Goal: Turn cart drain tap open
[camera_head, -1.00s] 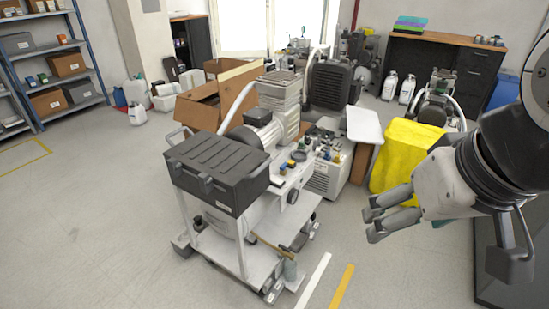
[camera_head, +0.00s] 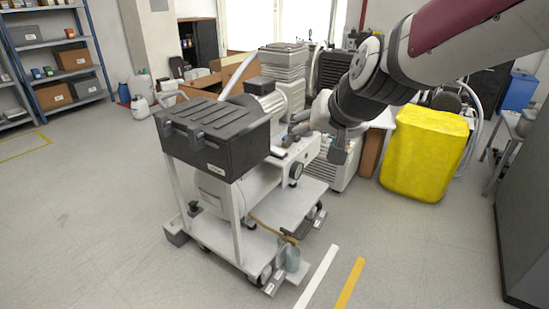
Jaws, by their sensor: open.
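The wheeled cart (camera_head: 285,201) stands in the middle of the floor, with a black toolbox (camera_head: 217,134) and a white compressor tank (camera_head: 213,188) on it. A small dark green fitting (camera_head: 194,207) shows low at the cart's left side; I cannot tell whether it is the drain tap. My gripper (camera_head: 320,136) is open above the right end of the cart's upper part, near the small fittings there. My wrist and gripper hide part of those fittings. I cannot tell whether the gripper touches anything.
A yellow covered block (camera_head: 424,153) stands to the right, and a dark cabinet side (camera_head: 525,215) is at the right edge. The floor at left and front is clear.

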